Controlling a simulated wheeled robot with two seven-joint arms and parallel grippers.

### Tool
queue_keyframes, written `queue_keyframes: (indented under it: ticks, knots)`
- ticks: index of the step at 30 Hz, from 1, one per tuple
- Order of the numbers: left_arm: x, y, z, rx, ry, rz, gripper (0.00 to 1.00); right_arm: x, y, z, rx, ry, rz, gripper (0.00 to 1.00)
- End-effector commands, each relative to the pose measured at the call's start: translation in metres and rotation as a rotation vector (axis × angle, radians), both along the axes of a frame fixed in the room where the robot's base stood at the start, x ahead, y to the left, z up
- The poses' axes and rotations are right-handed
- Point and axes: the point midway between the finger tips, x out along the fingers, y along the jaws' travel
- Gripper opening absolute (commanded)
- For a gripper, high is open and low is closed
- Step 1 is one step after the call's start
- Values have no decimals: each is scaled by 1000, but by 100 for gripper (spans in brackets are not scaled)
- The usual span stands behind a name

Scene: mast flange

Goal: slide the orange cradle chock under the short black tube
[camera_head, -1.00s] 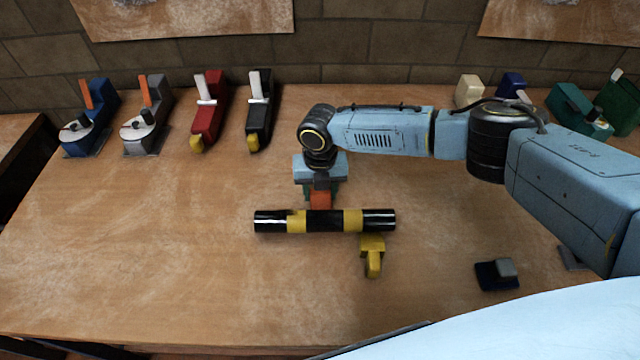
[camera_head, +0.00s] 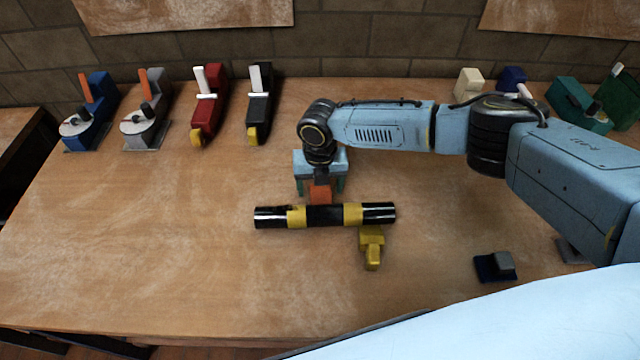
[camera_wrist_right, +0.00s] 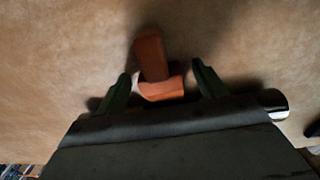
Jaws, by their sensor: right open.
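The short black tube (camera_head: 325,216), with two yellow bands, lies across the middle of the table. The orange cradle chock (camera_head: 319,193) is at its far side, its near end close against or partly behind the tube; contact cannot be told. My right gripper (camera_head: 320,187) is over the chock from behind, jaws spread. In the right wrist view the orange chock (camera_wrist_right: 152,58) stands between the two green fingers (camera_wrist_right: 162,88), with gaps on both sides. A yellow chock (camera_head: 371,246) sits at the tube's right part, towards the front. My left gripper is not in view.
Clamp-like tools, blue (camera_head: 92,115), grey (camera_head: 148,118), red (camera_head: 208,108) and black (camera_head: 260,105), stand along the back left. Cream (camera_head: 468,84) and green (camera_head: 577,108) items are at the back right. A small dark block (camera_head: 495,267) lies front right. The table's left front is clear.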

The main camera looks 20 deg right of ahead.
Motion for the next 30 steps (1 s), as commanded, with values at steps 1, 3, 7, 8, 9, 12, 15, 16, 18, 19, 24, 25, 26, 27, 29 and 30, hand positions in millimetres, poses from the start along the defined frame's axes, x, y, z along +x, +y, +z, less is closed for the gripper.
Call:
queue_keyframes:
  ticks: [1, 3, 7, 8, 9, 12, 15, 16, 18, 19, 24, 25, 26, 27, 29, 30]
  knots:
    - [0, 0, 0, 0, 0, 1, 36, 0, 0, 0, 0, 0, 0, 71]
    - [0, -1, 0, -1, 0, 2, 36, 0, 0, 0, 0, 0, 0, 71]
    - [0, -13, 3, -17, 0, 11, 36, 1, 0, 18, 3, -4, 1, 71]
    - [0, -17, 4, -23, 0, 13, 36, 1, 0, 25, 3, -3, 2, 71]
    - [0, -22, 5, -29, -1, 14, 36, 1, 0, 36, 3, -4, 1, 71]
    - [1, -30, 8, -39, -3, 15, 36, 1, 0, 61, 2, -5, 2, 71]
    - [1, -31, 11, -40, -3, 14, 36, 1, 0, 84, 1, -3, 1, 71]
    - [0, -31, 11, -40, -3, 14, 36, 1, 0, 91, 2, -4, 0, 71]
    - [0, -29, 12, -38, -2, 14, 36, 0, 0, 104, 2, -1, 1, 71]
    - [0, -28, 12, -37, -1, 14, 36, 0, 0, 109, 2, -2, 1, 71]
    - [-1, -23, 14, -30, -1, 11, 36, 0, 0, 128, 0, -1, -1, 71]
    - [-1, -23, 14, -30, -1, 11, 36, 0, 0, 130, 0, -1, -1, 71]
    - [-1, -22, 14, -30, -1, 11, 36, 0, 0, 132, 0, -1, -1, 71]
    - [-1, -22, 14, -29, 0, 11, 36, 0, 0, 133, 1, 0, -1, 71]
    - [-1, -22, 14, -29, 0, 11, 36, 0, 0, 134, 1, 0, -1, 71]
    - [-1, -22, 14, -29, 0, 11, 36, 0, 0, 134, 0, 0, -1, 71]
